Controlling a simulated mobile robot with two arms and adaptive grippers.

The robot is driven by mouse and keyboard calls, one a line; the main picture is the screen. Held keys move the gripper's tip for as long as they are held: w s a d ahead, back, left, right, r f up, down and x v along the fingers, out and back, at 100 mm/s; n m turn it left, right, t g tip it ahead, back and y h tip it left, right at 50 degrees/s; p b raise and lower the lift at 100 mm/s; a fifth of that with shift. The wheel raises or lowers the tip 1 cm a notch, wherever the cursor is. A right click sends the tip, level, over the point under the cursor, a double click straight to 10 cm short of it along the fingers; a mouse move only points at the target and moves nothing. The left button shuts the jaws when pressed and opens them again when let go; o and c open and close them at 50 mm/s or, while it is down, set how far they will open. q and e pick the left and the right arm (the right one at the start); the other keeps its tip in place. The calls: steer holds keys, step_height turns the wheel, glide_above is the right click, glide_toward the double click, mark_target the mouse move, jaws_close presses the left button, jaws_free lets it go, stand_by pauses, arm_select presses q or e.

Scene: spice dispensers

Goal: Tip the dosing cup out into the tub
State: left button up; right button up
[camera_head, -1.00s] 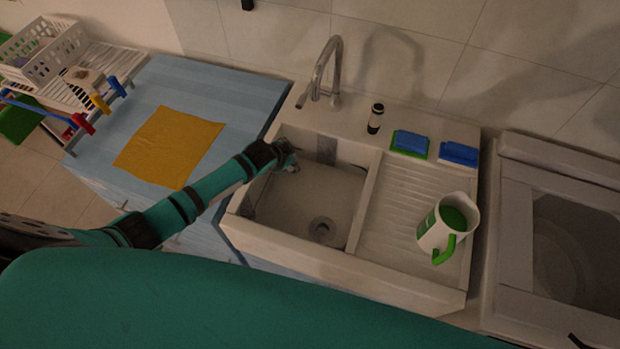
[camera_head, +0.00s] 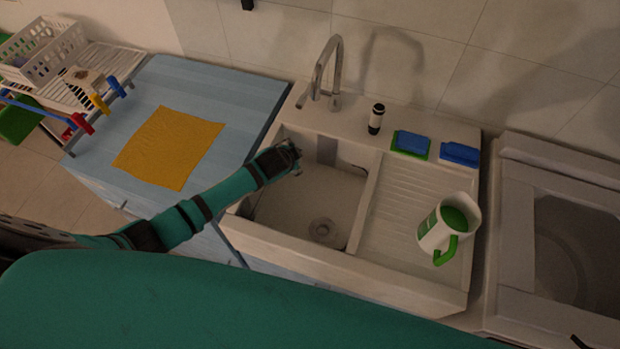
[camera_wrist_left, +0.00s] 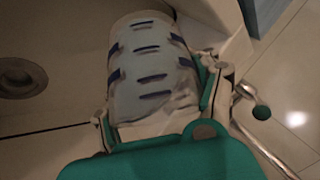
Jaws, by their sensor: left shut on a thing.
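My left gripper (camera_head: 293,160) is over the back left part of the white sink basin (camera_head: 330,203), which may be the tub. In the left wrist view the gripper (camera_wrist_left: 162,105) is shut on a pale cup with dark blue bars, the dosing cup (camera_wrist_left: 150,62). The cup lies between the two fingers, with its side facing the camera. Its opening and contents are hidden, so I cannot tell how far it is tilted. The basin's drain (camera_wrist_left: 20,78) shows left of the cup. My right gripper is not in view.
A faucet (camera_head: 328,70) rises behind the basin. A green and white jug (camera_head: 432,232) stands on the ribbed drainboard (camera_head: 395,215) at right. A dark bottle (camera_head: 376,118) and blue sponges (camera_head: 410,141) sit on the back ledge. A yellow cloth (camera_head: 168,147) lies on the blue counter.

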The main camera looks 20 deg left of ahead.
arm_select(q)
steer(key=shift+s+d+r+m+y+b, duration=0.15)
steer(key=shift+d+r+m+y+b, duration=0.15)
steer(key=shift+d+y+b, duration=0.3)
stand_by(0.4)
steer(key=shift+d+r+m+t+y+b, duration=0.15)
steer(key=shift+r+m+t+y+b, duration=0.15)
steer(key=shift+t+y+b, duration=0.25)
stand_by(0.6)
steer(key=shift+s+r+m+t+y+b, duration=0.1)
steer(key=shift+r+m+t+y+b, duration=0.4)
steer(key=shift+y+b, duration=0.65)
steer(key=shift+r+m+t+y+b, duration=0.5)
steer(key=shift+y+b, duration=0.3)
steer(key=shift+b, duration=0.5)
stand_by(1.8)
steer(key=shift+s+d+r+m+t+y+b, duration=0.1)
steer(key=shift+d+r+m+t+y+b, duration=0.05)
steer(key=shift+d+m+t+y, duration=0.2)
steer(key=shift+s+d+r+m+t+y+b, duration=0.15)
steer(key=shift+d+y, duration=0.1)
steer(key=shift+d, duration=0.15)
stand_by(0.9)
